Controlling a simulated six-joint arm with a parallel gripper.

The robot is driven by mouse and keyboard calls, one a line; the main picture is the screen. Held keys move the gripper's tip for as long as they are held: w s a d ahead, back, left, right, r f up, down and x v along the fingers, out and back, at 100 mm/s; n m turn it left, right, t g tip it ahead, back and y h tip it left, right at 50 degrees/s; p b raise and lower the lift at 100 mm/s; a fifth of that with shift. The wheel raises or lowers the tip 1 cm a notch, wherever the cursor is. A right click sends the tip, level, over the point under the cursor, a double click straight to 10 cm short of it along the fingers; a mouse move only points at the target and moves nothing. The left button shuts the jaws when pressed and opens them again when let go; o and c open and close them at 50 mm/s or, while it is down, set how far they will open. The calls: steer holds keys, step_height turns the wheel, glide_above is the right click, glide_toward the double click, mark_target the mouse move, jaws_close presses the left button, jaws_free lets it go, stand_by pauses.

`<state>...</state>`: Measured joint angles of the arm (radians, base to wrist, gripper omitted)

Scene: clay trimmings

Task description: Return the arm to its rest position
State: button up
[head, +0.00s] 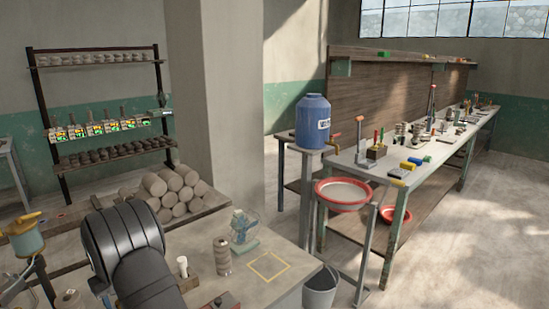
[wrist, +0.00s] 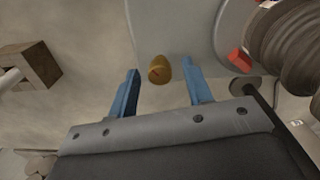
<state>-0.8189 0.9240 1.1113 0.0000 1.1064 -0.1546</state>
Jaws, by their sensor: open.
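My gripper (wrist: 160,66) shows in the wrist view with its two blue fingers spread apart. It is open. A small brownish-gold rounded lump (wrist: 159,74) appears in the gap between the fingertips, with clear space on both sides of it. I cannot tell how far beyond the fingers it lies. In the head view my black arm rises at the lower left over the near table (head: 283,252), and my gripper is not visible there.
On the near table stand a ribbed grey stack (head: 222,256), a small white-topped peg (head: 182,266) and a clear container (head: 243,228). A yellow square outline (head: 268,266) is empty. Clay cylinders (head: 172,190) are piled behind. A red basin (head: 343,194) stands right, above a bucket (head: 319,290).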

steer(key=n, duration=0.7)
steer(key=shift+r, duration=0.45)
stand_by(0.4)
